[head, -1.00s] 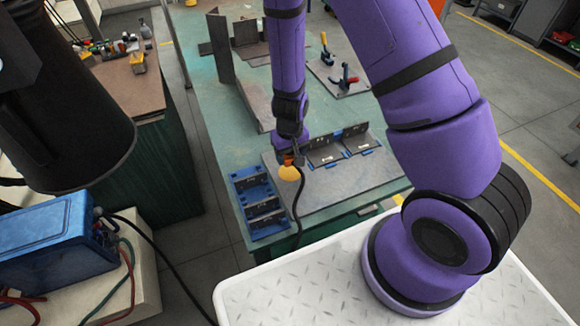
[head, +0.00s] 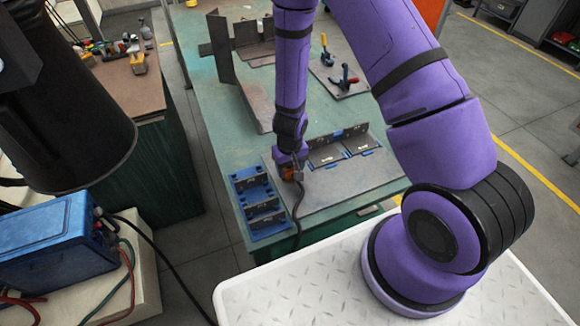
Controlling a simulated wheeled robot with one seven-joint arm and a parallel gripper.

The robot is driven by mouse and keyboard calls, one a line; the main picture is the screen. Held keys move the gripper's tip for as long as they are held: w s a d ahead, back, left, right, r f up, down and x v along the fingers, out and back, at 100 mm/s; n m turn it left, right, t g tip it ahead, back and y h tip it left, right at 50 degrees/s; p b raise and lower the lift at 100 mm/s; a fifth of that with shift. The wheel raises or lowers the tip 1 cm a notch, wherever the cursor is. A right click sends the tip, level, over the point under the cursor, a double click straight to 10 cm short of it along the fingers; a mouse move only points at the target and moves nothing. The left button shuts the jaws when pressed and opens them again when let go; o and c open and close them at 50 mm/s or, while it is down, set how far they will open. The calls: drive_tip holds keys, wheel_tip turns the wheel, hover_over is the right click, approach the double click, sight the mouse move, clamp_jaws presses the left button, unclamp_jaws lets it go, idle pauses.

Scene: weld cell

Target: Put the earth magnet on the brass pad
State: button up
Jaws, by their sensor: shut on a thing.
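My gripper (head: 291,164) points down over the near left part of the green table and is shut on the earth magnet (head: 288,174). The magnet is a small orange-red and dark piece with a black cable (head: 299,212) running from it down past the table's near edge. The brass pad is hidden now behind the magnet and gripper. I cannot tell whether the magnet touches the pad or is just above it.
A blue rack (head: 270,230) with dark plates stands close by to the left. Dark angle brackets (head: 340,147) with blue bases stand to the right on a grey plate (head: 340,186). Clamps (head: 343,81) and steel plates (head: 221,50) are farther back. Open table lies between (head: 225,130).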

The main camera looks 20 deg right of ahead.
drive_tip(key=o, duration=1.4)
drive_tip(key=shift+f, duration=0.1)
